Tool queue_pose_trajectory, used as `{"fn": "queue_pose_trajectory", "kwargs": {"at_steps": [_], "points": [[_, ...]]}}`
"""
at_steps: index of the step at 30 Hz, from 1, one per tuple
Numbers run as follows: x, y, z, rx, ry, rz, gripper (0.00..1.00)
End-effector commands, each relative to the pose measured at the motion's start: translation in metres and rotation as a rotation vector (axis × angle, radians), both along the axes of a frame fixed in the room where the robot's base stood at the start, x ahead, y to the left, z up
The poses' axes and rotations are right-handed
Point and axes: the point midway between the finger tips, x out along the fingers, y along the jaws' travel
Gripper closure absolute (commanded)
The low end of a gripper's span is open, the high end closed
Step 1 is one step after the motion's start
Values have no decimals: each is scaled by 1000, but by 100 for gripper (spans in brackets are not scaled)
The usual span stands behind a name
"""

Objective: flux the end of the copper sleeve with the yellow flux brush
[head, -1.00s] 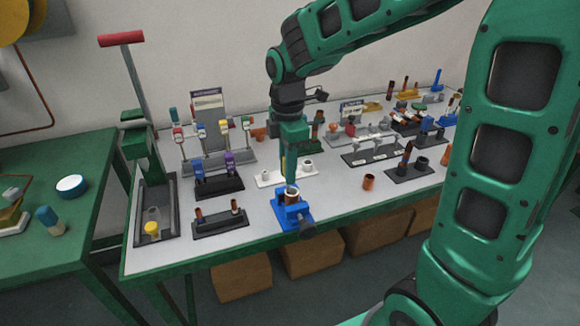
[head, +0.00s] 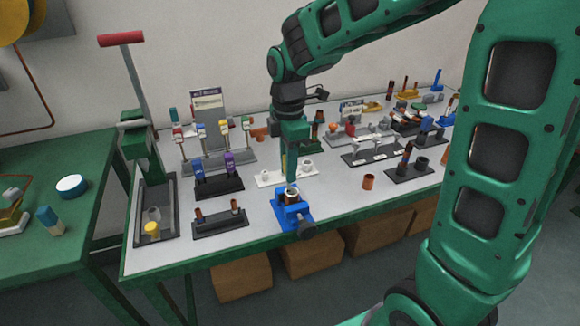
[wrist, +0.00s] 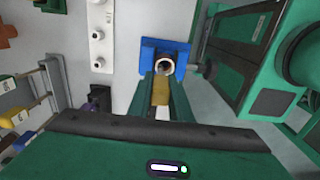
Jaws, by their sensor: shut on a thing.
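A blue vise (head: 293,214) stands near the front edge of the table, and the copper sleeve (head: 292,196) is upright in it. In the wrist view the vise (wrist: 150,46) shows ahead of the fingers, with the sleeve's open round end (wrist: 165,67) facing the camera. My gripper (head: 291,178) points down just above the sleeve. It is shut on the yellow flux brush (wrist: 161,92), which lies between the fingers in line with the sleeve. The brush's tip is hard to make out, so I cannot tell whether it touches the sleeve.
A white rack (head: 268,180) stands behind the vise. A black stand with blue and purple items (head: 217,183) and a dark rack of small tubes (head: 220,221) are to the left. A loose copper piece (head: 369,182) is to the right, with bare table around it.

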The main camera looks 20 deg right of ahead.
Motion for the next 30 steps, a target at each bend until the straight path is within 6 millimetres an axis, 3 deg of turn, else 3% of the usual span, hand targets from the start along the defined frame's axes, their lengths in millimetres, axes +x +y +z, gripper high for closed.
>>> {"fn": "queue_pose_trajectory", "kwargs": {"at_steps": [11, 30], "points": [[0, 1, 1, 0, -1, 0, 98], [0, 1, 44, 0, -1, 0, 98]]}}
